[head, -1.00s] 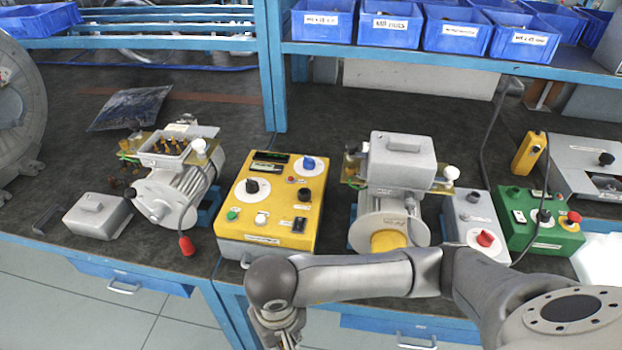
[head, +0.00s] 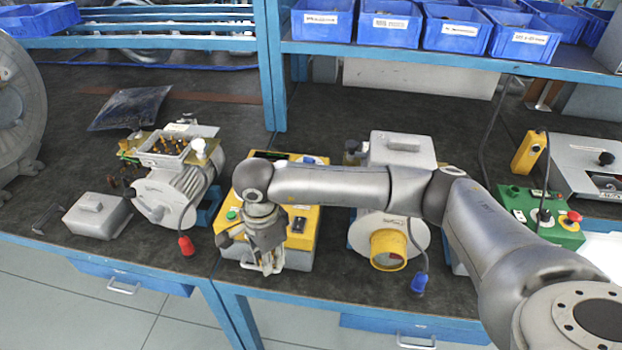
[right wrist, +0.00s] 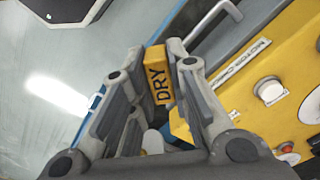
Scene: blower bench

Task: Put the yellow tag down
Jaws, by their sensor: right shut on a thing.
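The yellow tag (right wrist: 157,82), marked "DRY" in black, is between the fingers of my right gripper in the right wrist view. My right gripper (right wrist: 155,56) is shut on it. In the head view my right gripper (head: 266,266) points down at the front side of the yellow control box (head: 309,215), near the bench's front edge. The tag cannot be made out in the head view. My left gripper is not in view.
A grey motor with an open terminal box (head: 172,192) and a grey cover (head: 97,214) stand left. A second motor (head: 402,240) with a hanging blue plug (head: 418,284) stands right. A green control box (head: 540,220) is farther right. Blue bins (head: 390,25) line the shelf.

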